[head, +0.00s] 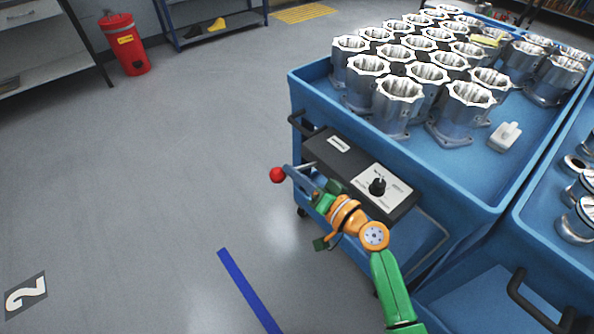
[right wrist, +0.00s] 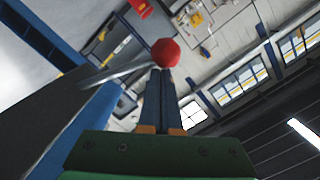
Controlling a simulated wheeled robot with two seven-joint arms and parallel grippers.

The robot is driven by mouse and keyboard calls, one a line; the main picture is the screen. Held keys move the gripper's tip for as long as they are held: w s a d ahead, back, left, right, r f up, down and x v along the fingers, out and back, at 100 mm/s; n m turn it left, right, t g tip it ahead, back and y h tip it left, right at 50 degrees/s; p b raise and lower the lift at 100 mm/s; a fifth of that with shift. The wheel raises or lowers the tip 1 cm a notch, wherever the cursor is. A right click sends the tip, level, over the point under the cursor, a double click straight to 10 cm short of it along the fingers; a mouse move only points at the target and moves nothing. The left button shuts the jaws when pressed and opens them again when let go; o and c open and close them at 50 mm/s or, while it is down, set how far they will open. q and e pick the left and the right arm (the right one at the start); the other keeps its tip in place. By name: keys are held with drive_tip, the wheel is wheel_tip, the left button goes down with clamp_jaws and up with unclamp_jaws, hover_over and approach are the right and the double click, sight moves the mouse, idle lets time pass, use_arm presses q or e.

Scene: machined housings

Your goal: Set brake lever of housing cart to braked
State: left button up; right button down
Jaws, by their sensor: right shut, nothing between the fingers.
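The blue housing cart (head: 450,165) stands at the right, with machined housings in its top tray. On its near end is a dark control box (head: 345,165). The brake lever has a red ball knob (head: 277,175) on a thin metal rod that sticks out to the left of the box. My right gripper (head: 288,171) is shut and empty, its fingertips right at the red knob. In the right wrist view the knob (right wrist: 165,53) shows just beyond the closed fingertips (right wrist: 162,72); I cannot tell whether they touch. My left gripper is out of view.
A second blue cart (head: 520,230) stands close at the right. A red bin (head: 128,45) and shelving stand at the back left. The grey floor on the left is clear.

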use_arm(q)
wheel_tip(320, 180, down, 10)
drive_tip(key=b, duration=0.9)
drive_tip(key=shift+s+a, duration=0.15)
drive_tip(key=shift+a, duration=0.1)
use_arm(e)
wheel_tip(320, 180, down, 10)
drive_tip(key=a+n+h, duration=0.1)
drive_tip(key=n, duration=0.8)
drive_tip(key=shift+s, duration=0.4)
